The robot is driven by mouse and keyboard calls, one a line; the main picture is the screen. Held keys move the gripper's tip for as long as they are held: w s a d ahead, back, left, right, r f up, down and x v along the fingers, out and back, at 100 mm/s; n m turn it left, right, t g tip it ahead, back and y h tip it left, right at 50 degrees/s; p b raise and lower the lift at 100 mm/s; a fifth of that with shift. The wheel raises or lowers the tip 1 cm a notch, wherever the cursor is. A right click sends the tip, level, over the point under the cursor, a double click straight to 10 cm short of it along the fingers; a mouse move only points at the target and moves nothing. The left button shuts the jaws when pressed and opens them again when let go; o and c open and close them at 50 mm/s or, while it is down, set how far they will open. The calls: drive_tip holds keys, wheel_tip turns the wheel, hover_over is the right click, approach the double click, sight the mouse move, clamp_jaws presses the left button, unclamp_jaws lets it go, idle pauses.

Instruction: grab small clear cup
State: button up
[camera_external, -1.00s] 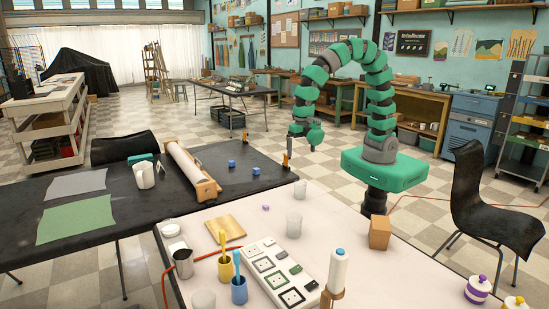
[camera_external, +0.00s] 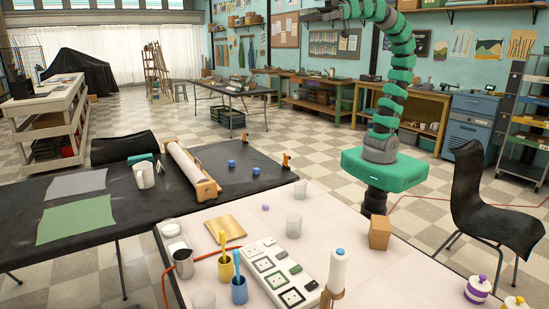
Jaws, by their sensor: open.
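Several clear cups stand on the white table. A smaller clear cup (camera_external: 300,190) is at its far edge, and a larger clear cup (camera_external: 294,225) stands just in front of it. Another clear cup (camera_external: 203,300) is at the front left, cut off by the bottom edge of the picture. My gripper (camera_external: 308,15) is high at the top edge, far above the tables and clear of every cup. It is open and seems empty; its fingers are small and partly out of the picture.
The black table (camera_external: 120,208) adjoins on the left.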

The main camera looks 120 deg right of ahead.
drive_tip(key=shift+s+a+r, duration=0.1)
drive_tip(key=shift+s+r, duration=0.25)
drive_tip(key=shift+r, duration=0.35)
drive_tip(key=c, duration=0.4)
drive_tip(key=w+a+f+m+g+h+b, duration=0.1)
drive_tip(key=w+a+f+m+g+b, duration=0.15)
drive_tip(key=f, duration=0.85)
drive_tip(key=w+a+f+m+g+h+b, duration=0.1)
drive_tip(key=w+a+f+g+b, duration=0.15)
drive_tip(key=f, duration=0.75)
drive_tip(key=m+g+h+b, duration=0.7)
drive_tip(key=m+h+b, duration=0.5)
drive_tip(key=m, duration=0.1)
approach(300, 190)
drive_tip(key=s+d+r, duration=0.1)
drive_tip(key=s+r, duration=0.1)
drive_tip(key=x, duration=0.4)
drive_tip(key=b+x, duration=0.1)
drive_tip(key=x, duration=0.2)
drive_tip(key=shift+s+d+f, duration=0.15)
drive_tip(key=shift+d+f, duration=0.1)
drive_tip(key=shift+d, duration=0.1)
drive_tip(key=shift+b+x, duration=0.9)
drive_tip(key=shift+x, duration=1.85)
